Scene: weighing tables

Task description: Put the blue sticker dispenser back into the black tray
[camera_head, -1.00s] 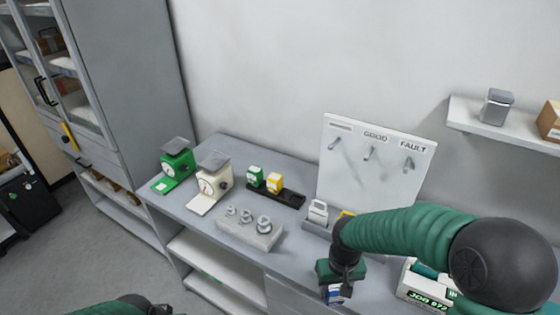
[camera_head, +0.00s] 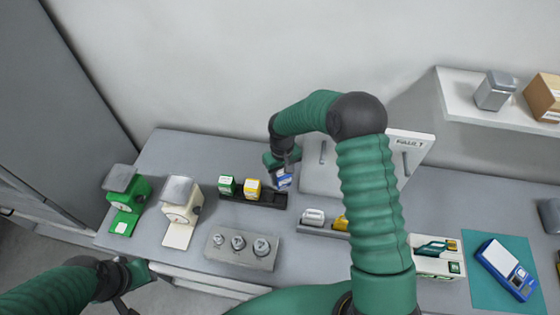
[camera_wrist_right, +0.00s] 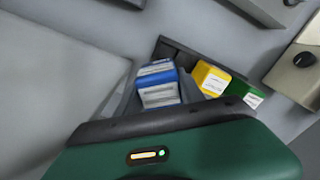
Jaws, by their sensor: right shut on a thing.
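The blue sticker dispenser (camera_head: 283,182), blue with a white label, is in my right gripper (camera_head: 282,172), at the right end of the black tray (camera_head: 271,201). The dispenser also shows in the right wrist view (camera_wrist_right: 158,88), beside the tray's dark wall (camera_wrist_right: 178,52). I cannot tell whether its base touches the tray floor. A green dispenser (camera_head: 226,186) and a yellow dispenser (camera_head: 252,188) stand in the tray to its left. My left gripper (camera_head: 125,300) is low at the left, partly cut off, and its jaws are unclear.
A green scale (camera_head: 125,205) and a cream scale (camera_head: 182,212) stand to the left. The hook board (camera_head: 325,175) is close on the right. A blue device (camera_head: 505,268) lies on a teal mat (camera_head: 480,292).

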